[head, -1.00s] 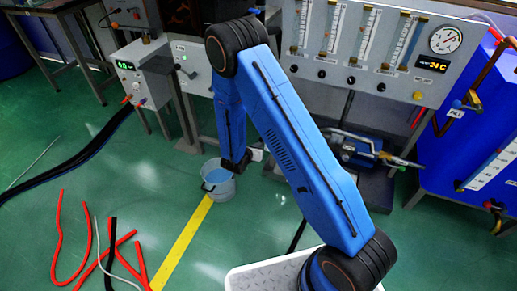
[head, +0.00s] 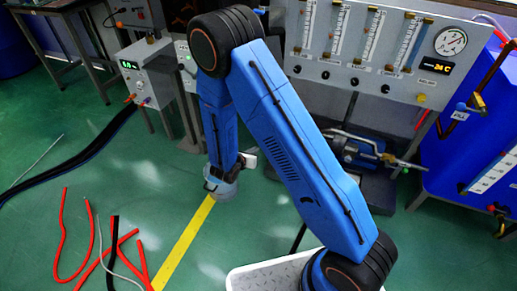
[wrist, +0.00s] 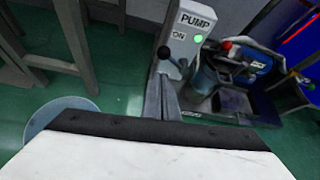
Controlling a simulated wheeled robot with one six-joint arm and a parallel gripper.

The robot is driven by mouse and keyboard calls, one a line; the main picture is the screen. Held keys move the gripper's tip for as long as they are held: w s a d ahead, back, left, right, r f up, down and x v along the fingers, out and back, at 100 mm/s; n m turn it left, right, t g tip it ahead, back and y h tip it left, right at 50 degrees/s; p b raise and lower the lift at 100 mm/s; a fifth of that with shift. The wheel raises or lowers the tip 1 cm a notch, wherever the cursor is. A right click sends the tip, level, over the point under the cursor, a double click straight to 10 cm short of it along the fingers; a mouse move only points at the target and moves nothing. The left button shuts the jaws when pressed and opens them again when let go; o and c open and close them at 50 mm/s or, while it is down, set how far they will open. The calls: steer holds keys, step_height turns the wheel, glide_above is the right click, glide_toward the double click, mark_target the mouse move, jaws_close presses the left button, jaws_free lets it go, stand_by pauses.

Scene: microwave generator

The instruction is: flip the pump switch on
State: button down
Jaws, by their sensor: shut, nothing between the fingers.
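The pump box (wrist: 186,28) is a pale panel marked PUMP and ON, at the top middle of the wrist view. Its green lamp (wrist: 198,38) is lit. A switch lever with a dark ball knob (wrist: 163,52) sticks out from the box toward the left. My gripper (wrist: 163,82) is shut and empty; its grey fingers point at the knob from below in the picture. I cannot tell whether they touch it.
Red and black hoses (head: 100,255) lie at the left. A flowmeter panel (head: 365,75) and a blue tank (head: 465,150) stand at the right. Table legs (wrist: 85,45) are near the wrist.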

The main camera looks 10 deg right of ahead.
steer(key=v, duration=0.8)
steer(key=shift+s, duration=0.1)
steer(key=s+d+r+m+g, duration=0.3)
steer(key=s+d+r+m, duration=0.3)
steer(key=d+r+m, duration=0.3)
steer(key=s+d+r+m+g, duration=0.4)
steer(key=s+d+r+m, duration=0.15)
steer(key=d+r, duration=0.5)
steer(key=s+a+r+m+t+y, duration=0.1)
steer(key=s+r+m+y, duration=0.3)
steer(key=s+r+m, duration=0.3)
steer(key=s+a+r+m+t+y, duration=0.1)
steer(key=s+r+m+y, duration=0.2)
steer(key=s+r+m, duration=0.4)
steer(key=shift+s+a+r+m+y, duration=0.2)
steer(key=shift+s+m+y, duration=0.3)
steer(key=shift+s, duration=2.5)
